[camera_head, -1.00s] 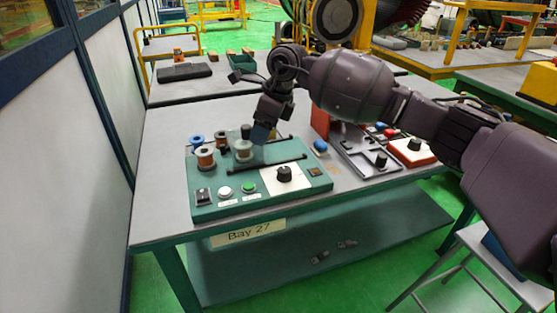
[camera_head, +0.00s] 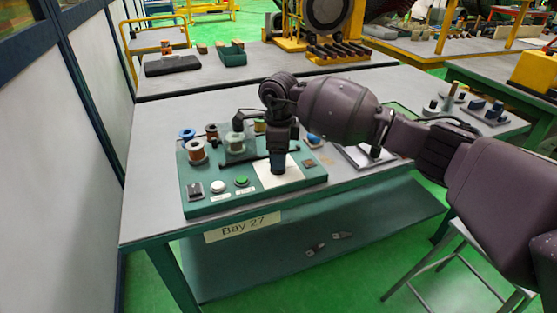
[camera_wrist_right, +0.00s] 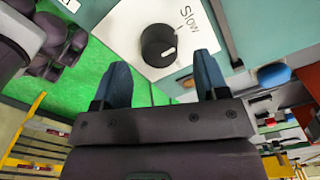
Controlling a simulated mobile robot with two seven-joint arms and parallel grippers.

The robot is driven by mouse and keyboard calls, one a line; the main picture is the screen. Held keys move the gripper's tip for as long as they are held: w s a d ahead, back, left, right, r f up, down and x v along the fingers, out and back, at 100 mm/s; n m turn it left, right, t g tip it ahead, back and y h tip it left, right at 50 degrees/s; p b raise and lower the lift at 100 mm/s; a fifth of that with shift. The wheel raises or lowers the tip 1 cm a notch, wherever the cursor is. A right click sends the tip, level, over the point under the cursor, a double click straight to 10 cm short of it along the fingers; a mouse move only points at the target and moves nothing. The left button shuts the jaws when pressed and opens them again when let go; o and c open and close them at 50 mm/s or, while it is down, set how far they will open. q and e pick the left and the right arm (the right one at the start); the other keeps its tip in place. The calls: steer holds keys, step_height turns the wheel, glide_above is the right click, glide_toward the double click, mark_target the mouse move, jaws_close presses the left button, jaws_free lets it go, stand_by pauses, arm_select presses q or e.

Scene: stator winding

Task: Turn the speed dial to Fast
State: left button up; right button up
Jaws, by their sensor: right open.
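The speed dial (camera_wrist_right: 158,42) is a round black knob with a white mark, on a white plate (camera_wrist_right: 200,28) with the word "Slow" printed beside it. In the head view the plate (camera_head: 292,180) sits on the green control panel (camera_head: 235,201), and my gripper hides the dial. My right gripper (camera_wrist_right: 160,62) is open, pointing down over the dial. In the wrist view the dial lies just beyond and between the fingertips; I cannot tell whether they touch it. The word "Fast" is not visible. My left gripper is not in view.
The panel also holds a white button (camera_head: 217,187), a green button (camera_head: 241,181), a black switch (camera_head: 194,189) and a copper spool (camera_head: 196,151). A blue knob (camera_head: 313,139) is to the right. The table (camera_head: 150,180) is bare left of the panel.

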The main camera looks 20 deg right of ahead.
steer(key=shift+f, duration=1.15)
steer(key=shift+c, duration=0.2)
steer(key=c, duration=0.9)
